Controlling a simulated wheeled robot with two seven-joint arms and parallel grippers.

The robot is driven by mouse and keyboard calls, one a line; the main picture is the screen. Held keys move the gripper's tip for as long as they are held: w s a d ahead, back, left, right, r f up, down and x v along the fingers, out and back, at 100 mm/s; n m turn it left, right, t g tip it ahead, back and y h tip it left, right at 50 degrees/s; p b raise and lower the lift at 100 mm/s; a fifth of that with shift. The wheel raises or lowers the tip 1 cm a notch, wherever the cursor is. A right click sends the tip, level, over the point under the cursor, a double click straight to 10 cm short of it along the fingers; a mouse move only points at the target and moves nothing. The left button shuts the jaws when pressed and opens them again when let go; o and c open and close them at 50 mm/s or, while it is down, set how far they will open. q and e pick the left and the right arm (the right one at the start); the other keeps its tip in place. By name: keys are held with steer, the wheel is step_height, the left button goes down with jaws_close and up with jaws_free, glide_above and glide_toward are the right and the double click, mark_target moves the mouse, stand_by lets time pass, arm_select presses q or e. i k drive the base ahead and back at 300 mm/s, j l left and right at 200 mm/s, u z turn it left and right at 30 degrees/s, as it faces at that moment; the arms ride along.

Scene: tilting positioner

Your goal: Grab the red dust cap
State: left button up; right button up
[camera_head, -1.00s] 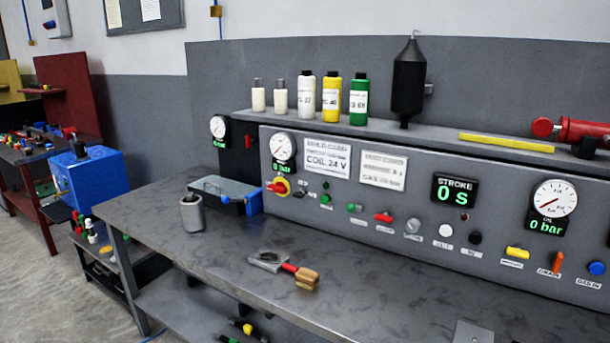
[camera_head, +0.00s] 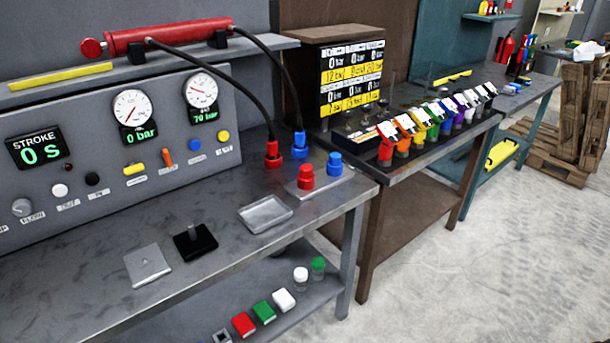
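A red cylindrical cap (camera_head: 306,177), which looks like the red dust cap, stands upright on a flat grey plate (camera_head: 318,188) near the right end of the grey workbench. A similar blue cap (camera_head: 335,163) stands beside it on the right. Behind them a red hose coupling (camera_head: 272,154) and a blue hose coupling (camera_head: 300,145) hang on black hoses down to the bench top. Neither of my grippers shows in the head view.
A shallow metal tray (camera_head: 265,213), a black block with a peg (camera_head: 194,241) and a grey plate with a stud (camera_head: 147,264) lie on the bench (camera_head: 222,268). The control panel (camera_head: 90,152) stands behind. A brown bench (camera_head: 400,195) adjoins on the right.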

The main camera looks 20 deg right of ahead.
mark_target(306, 170)
steer(key=i+l, duration=0.1)
steer(key=l, duration=0.25)
steer(key=i+l, duration=0.15)
steer(key=l, duration=0.2)
steer(key=i+l, duration=0.1)
steer(key=l, duration=0.3)
steer(key=i+l, duration=0.15)
steer(key=l, duration=0.2)
steer(key=i+l, duration=0.1)
steer(key=l, duration=0.25)
steer(key=i+l, duration=0.15)
steer(key=l, duration=0.2)
steer(key=i+l+z, duration=0.1)
steer(key=l, duration=0.3)
